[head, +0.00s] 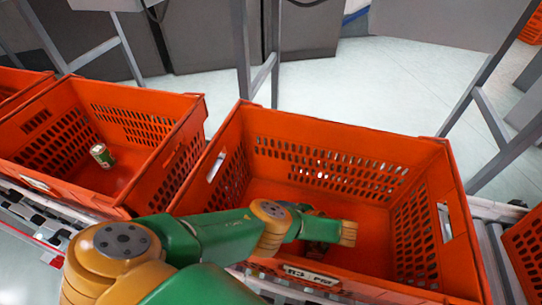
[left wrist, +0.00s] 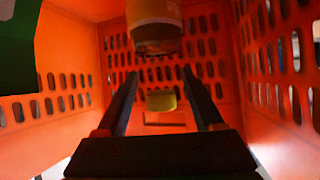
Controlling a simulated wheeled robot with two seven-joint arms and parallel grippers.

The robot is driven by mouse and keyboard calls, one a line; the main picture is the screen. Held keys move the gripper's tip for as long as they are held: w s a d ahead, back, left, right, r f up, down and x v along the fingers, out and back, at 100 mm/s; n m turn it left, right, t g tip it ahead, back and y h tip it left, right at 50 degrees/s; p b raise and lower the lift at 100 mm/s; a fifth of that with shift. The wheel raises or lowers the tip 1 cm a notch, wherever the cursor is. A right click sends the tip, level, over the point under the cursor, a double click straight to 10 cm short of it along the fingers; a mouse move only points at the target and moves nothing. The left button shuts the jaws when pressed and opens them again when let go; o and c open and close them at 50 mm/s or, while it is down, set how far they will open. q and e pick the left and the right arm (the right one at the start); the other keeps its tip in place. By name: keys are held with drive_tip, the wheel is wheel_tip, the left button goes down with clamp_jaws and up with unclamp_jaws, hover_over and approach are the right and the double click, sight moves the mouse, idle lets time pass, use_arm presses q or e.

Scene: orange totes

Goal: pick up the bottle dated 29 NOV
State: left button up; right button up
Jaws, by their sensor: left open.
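My left gripper (left wrist: 160,73) is open in the left wrist view, its two dark fingers pointing into an orange tote. A small yellow-green object (left wrist: 161,100) shows between the fingers, apart from both. A pale yellow and orange cylinder (left wrist: 153,22) with a dark lower end shows at the top, beyond the fingers and partly cut off. No date is readable on either, and I cannot tell which is a bottle. In the head view, my left arm reaches into the middle tote (head: 190,190) and hides much of its floor; the fingers are not clear there. My right gripper is not in view.
A green can-like item (head: 102,155) with a pale top stands in the left tote (head: 150,95). Another tote (head: 525,245) is at the right edge. The middle tote's high perforated walls surround my left gripper. Its right floor area looks clear.

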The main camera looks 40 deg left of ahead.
use_arm(q)
drive_tip(key=x, duration=0.2)
drive_tip(key=shift+a+f, duration=0.1)
drive_tip(key=shift+a, duration=0.25)
clamp_jaws()
idle(1.0)
